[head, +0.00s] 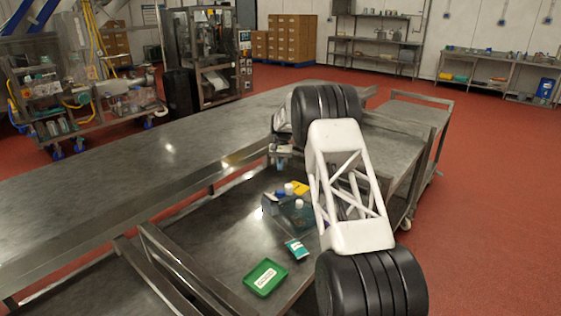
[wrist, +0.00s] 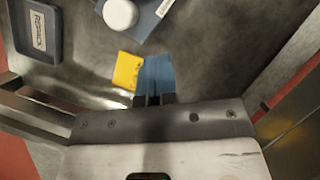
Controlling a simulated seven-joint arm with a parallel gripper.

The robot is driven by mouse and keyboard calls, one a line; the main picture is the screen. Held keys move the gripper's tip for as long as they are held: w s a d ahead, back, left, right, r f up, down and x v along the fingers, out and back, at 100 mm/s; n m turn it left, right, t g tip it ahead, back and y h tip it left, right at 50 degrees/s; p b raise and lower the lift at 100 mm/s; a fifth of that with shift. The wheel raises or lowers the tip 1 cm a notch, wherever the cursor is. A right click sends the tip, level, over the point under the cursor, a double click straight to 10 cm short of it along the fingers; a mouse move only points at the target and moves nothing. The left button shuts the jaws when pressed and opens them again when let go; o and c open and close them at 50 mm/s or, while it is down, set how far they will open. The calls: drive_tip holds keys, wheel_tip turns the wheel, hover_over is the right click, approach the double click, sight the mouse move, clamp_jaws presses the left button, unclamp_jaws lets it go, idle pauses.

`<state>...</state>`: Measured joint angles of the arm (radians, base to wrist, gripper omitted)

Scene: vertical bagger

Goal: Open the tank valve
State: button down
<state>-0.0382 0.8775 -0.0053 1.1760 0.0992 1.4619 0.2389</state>
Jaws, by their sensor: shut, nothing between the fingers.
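No valve or tank can be made out with certainty in either view. My gripper (wrist: 154,99) shows in the wrist view as two dark fingertips, shut with nothing held, above a grey metal surface. A blue flat piece (wrist: 156,72) lies just beyond the fingertips in the picture, with a yellow piece (wrist: 127,70) beside it to the left. I cannot tell whether the fingertips touch the blue piece. A round white cap (wrist: 120,14) on or beside a blue item (wrist: 148,20) is at the top. In the head view my arm largely hides the gripper.
A lower metal table holds white-capped bottles (head: 298,204), a teal packet (head: 296,249) and a green labelled tray (head: 265,278). A long steel bench (head: 110,165) runs behind. A machine (head: 205,60) stands at the back. Red floor (head: 480,230) is clear at right.

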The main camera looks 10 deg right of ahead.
sight(278, 191)
drive_tip(key=shift+s+a+f, duration=0.25)
drive_tip(key=shift+s+f, duration=0.65)
drive_tip(key=shift+s, duration=0.1)
drive_tip(key=shift+s+a+f, duration=0.2)
drive_tip(key=shift+s+f, duration=0.7)
drive_tip(key=shift+s, duration=0.1)
drive_tip(key=shift+s+a+f, duration=0.25)
drive_tip(key=shift+s+f, duration=0.65)
drive_tip(key=shift+s, duration=0.1)
drive_tip(key=shift+s+a+n+h, duration=0.3)
drive_tip(key=shift+s+n, duration=0.15)
drive_tip(key=shift+n, duration=0.25)
drive_tip(key=shift+s+a+n+h, duration=0.15)
drive_tip(key=shift+n+h, duration=0.15)
drive_tip(key=shift+n, duration=0.6)
drive_tip(key=shift+n+h, duration=0.3)
drive_tip(key=shift+n, duration=0.4)
drive_tip(key=shift+s+a+n, duration=0.1)
drive_tip(key=shift+a+n, duration=0.1)
drive_tip(key=shift+n, duration=0.4)
drive_tip(key=shift+s+a+n+h, duration=0.1)
drive_tip(key=shift+n+h, duration=0.4)
drive_tip(key=shift+n, duration=0.3)
drive_tip(key=shift+s, duration=0.1)
